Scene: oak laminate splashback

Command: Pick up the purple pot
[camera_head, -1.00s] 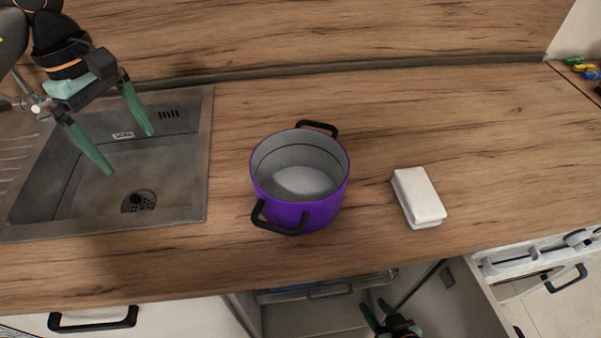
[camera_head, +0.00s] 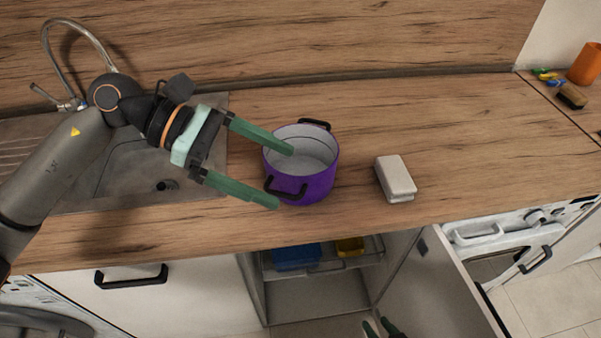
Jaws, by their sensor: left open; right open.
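The purple pot (camera_head: 318,184) stands upright on the wooden counter, right of the sink. It is grey inside and looks empty. One black handle (camera_head: 286,189) is on its near left side, the other (camera_head: 314,123) at its far side. My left gripper (camera_head: 284,177) is open and points right at the pot. I cannot tell whether either finger touches the pot. My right gripper (camera_head: 376,327) is open and empty, low at the bottom edge, by the open cabinet.
A white block-like item (camera_head: 396,177) lies right of the pot. The sink (camera_head: 130,170) with its tap (camera_head: 80,60) is at left. Below the counter, a cabinet is open, its door (camera_head: 440,285) swung out at right.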

